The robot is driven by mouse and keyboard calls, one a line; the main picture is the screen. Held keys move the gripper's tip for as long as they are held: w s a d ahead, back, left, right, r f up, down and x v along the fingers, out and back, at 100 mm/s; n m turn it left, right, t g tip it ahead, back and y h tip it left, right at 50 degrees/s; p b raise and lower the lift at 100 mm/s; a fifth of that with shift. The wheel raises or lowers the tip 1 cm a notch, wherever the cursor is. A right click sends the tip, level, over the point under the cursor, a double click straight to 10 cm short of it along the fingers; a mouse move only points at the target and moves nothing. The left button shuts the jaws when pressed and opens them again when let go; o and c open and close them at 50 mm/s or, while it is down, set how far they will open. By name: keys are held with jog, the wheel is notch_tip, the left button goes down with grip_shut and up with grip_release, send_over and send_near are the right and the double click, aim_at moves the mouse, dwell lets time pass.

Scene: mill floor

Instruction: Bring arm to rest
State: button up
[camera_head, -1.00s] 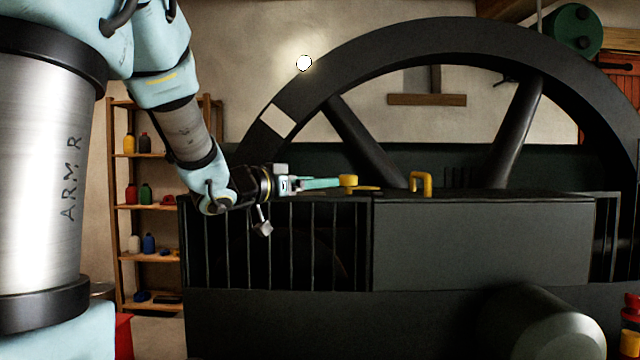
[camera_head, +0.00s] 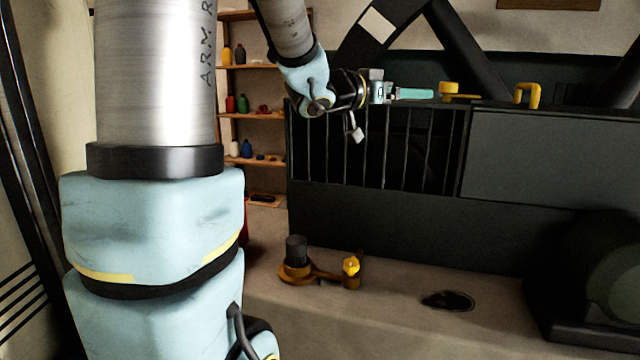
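My arm reaches from the left toward the top of the dark machine guard (camera_head: 560,150). My gripper (camera_head: 428,94) is at the guard's top edge, above the barred section, pointing right. Its teal finger shows side-on, so its opening cannot be judged. A yellow knob (camera_head: 448,88) with a flat yellow strip sits just past the fingertip; whether they touch cannot be told. A yellow arched handle (camera_head: 528,94) stands farther right on the guard.
Below, a ledge holds an orange-brown fitting (camera_head: 318,275) with a black cylinder and a yellow knob. A dark oval spot (camera_head: 448,300) lies right of it. Shelves (camera_head: 250,115) with bottles stand behind my arm. A large flywheel (camera_head: 470,50) rises behind the guard.

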jog(key=w+a+f+n+t+y+p, duration=0.25)
jog(key=a+f+n+y, duration=0.45)
jog(key=a+f+y, duration=0.6)
jog(key=s+a+f+n+g+y+p, duration=0.1)
jog(key=s+a+f+g, duration=0.4)
jog(key=s, duration=0.4)
jog(key=s+a+f+n+g+p, duration=0.2)
jog(key=s+a+f+g, duration=0.3)
jog(key=s, duration=0.5)
jog(key=shift+a+y, duration=0.4)
jog(key=shift+a, duration=0.3)
jog(key=shift+s+f, duration=0.1)
